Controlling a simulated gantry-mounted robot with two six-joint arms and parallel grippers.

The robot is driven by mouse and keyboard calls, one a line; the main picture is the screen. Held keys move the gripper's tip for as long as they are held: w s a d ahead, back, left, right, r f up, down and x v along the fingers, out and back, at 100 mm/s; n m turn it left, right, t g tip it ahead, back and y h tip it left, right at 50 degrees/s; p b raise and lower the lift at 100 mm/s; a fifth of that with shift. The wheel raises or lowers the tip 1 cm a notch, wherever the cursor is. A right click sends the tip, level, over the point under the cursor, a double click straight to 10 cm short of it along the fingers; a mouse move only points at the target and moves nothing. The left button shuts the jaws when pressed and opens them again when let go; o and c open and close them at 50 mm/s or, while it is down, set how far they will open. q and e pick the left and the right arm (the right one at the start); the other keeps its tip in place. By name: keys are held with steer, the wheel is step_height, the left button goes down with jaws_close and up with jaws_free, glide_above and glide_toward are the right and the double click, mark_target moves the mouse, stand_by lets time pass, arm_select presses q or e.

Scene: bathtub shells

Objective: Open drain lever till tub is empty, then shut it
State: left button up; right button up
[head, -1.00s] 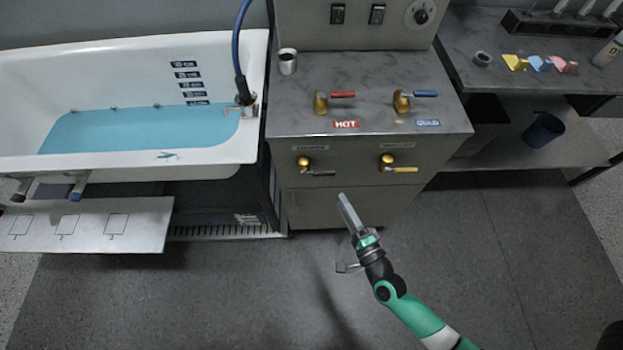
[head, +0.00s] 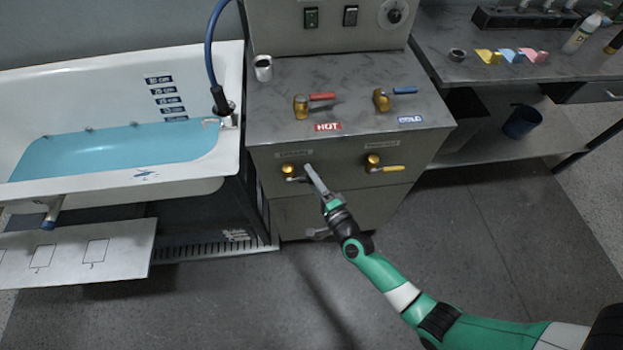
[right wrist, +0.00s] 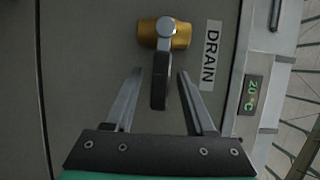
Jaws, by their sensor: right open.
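The drain lever (right wrist: 160,80) has a brass body and a dark grey handle beside a DRAIN label (right wrist: 210,55) in the right wrist view. In the head view its brass body (head: 287,169) is on the cabinet front, left of a yellow-handled valve, its handle pointing right. My right gripper (head: 308,168) is at that handle, partly covering it. In the right wrist view my right gripper (right wrist: 161,75) is open, its fingers on either side of the handle, with gaps showing. The white tub (head: 228,75) holds blue water (head: 120,150). My left gripper is out of view.
The yellow-handled valve (head: 385,168) is right of the drain lever. Red (head: 322,96) and blue (head: 404,90) levers stand on the cabinet top. A white board (head: 130,250) lies below the tub. The floor (head: 470,240) right of the cabinet is clear.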

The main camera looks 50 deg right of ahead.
jaws_close()
stand_by(1.4)
